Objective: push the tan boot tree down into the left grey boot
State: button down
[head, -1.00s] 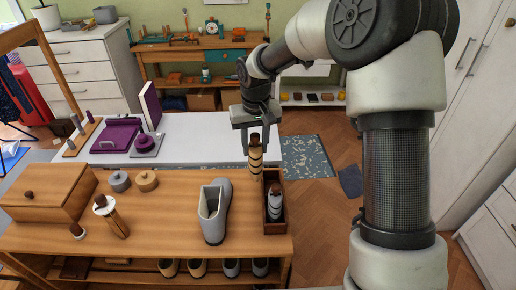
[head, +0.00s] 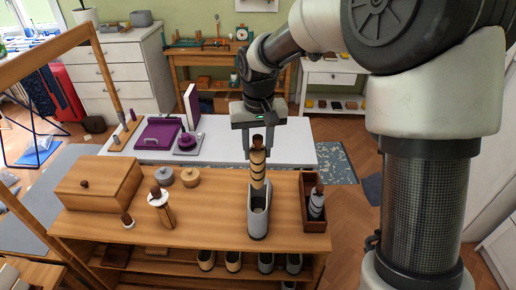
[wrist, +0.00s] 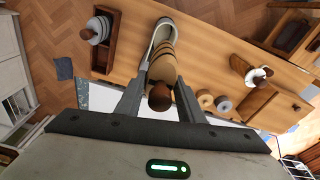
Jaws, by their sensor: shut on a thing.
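The tan boot tree (head: 258,170), with dark bands and a brown knob, is upright in my gripper (head: 259,151). My gripper is shut on it near its top. The grey boot (head: 258,224) stands upright on the wooden bench, directly below the tree. The tree's lower end is at the boot's open top; I cannot tell how far inside it is. In the wrist view the tan tree (wrist: 163,70) lies between the fingers and overlaps the opening of the grey boot (wrist: 164,30). The tree hides part of that opening.
A dark wooden box (head: 315,224) holding a grey boot tree (head: 317,204) stands right of the boot. Several boots sit on the shelf below.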

jog(key=shift+f+b, duration=2)
jog(key=shift+f, duration=1.1)
jog(key=shift+f+b, duration=1)
jog(key=shift+f, duration=0.45)
notch_tip(320, 180, down, 7)
jog(key=b, duration=0.5)
jog(key=shift+f+b, duration=0.2)
jog(key=shift+b, duration=0.1)
jog(key=c, duration=1.1)
grip_release()
jog(key=shift+r, duration=0.1)
jog(key=r, duration=0.5)
jog(key=s+r+p, duration=0.1)
jog(key=r, duration=0.5)
jog(key=s+r+p, duration=0.1)
jog(key=r, duration=0.5)
jog(key=shift+d+r, duration=0.2)
